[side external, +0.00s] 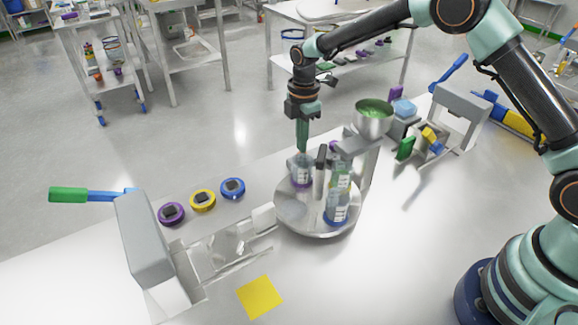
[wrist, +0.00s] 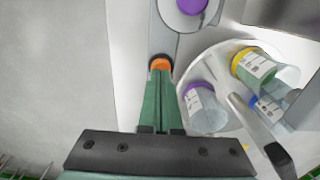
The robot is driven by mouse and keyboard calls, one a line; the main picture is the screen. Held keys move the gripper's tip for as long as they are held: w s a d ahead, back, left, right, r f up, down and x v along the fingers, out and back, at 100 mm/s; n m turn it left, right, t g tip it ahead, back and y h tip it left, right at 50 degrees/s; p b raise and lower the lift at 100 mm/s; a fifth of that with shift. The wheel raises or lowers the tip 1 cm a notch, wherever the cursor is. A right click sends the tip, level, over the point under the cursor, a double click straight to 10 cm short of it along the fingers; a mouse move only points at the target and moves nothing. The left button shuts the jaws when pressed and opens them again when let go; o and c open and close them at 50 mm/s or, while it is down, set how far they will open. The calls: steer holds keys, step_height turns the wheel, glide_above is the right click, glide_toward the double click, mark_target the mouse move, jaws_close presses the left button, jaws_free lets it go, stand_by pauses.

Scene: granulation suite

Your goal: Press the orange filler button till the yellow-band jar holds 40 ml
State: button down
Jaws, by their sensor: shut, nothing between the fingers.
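The orange filler button (wrist: 160,63) shows in the wrist view, just beyond the tips of my gripper (wrist: 161,76). My gripper is shut and empty, and its tips overlap the button's near edge; I cannot tell whether they touch it. The yellow-band jar (wrist: 254,70) stands on the round turntable (wrist: 222,58), to the right of the button, with a printed label; I cannot read its fill level. In the side view my gripper (side external: 302,152) points down above the left part of the turntable (side external: 292,217), and the button is hidden.
A purple-band jar (wrist: 204,108) and a blue-band jar (wrist: 267,107) share the turntable. A steel hopper (side external: 374,122) with green contents stands behind it. Purple, yellow and blue lids (side external: 203,200) lie left on the bench. A yellow square (side external: 259,297) lies in front.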

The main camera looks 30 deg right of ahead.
step_height(320, 180, up, 12)
steer(key=shift+w+r, duration=0.25)
stand_by(0.3)
